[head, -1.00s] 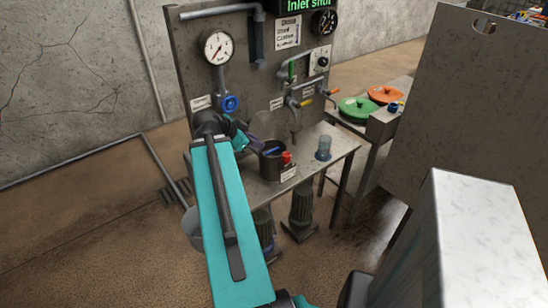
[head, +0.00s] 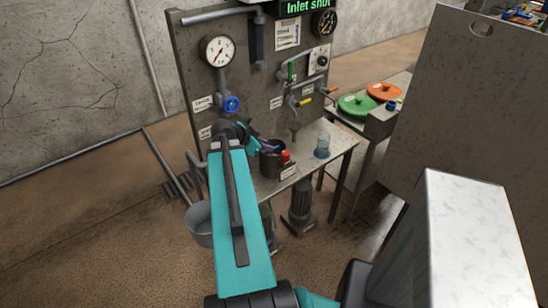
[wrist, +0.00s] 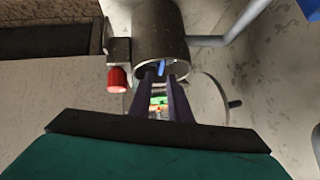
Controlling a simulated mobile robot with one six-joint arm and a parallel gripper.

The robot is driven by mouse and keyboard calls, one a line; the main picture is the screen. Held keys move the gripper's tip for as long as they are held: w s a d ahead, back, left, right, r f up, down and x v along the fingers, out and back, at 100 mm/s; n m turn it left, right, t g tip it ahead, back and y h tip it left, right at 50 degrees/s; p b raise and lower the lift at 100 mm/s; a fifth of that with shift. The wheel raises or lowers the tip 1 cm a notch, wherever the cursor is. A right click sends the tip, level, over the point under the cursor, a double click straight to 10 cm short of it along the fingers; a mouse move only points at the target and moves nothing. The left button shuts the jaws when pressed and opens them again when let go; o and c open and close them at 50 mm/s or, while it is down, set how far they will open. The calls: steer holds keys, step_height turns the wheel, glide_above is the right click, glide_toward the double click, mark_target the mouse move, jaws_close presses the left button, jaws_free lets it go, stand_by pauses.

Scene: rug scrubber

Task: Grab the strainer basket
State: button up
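A dark cylindrical housing (head: 272,165) with an open top stands on the metal bench. In the wrist view the housing (wrist: 158,30) has its mouth facing my fingers. A small blue piece (wrist: 160,68) shows in the mouth, between my fingertips; it may be part of the strainer basket, but I cannot tell. The rest of the basket is not clearly visible. My gripper (wrist: 160,78) has two dark purple fingers with a gap between them, at the housing's mouth. In the head view my gripper (head: 270,146) is at the housing's upper rim, partly hidden by my arm.
A red knob (wrist: 117,79) sits beside the housing. A clear cup-like vessel (head: 322,146) stands at the bench's right. A panel (head: 250,90) with gauges, valves and pipes rises behind. A grey bucket (head: 200,224) is at the left; green (head: 357,106) and orange (head: 385,91) lids lie to the right.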

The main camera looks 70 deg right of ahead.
steer(key=shift+d+f, duration=0.15)
steer(key=shift+f, duration=0.05)
steer(key=shift+s+d, duration=0.1)
steer(key=shift+d, duration=0.05)
steer(key=shift+p+x, duration=1.35)
steer(key=shift+x, duration=1.15)
steer(key=shift+c, duration=0.3)
jaws_close()
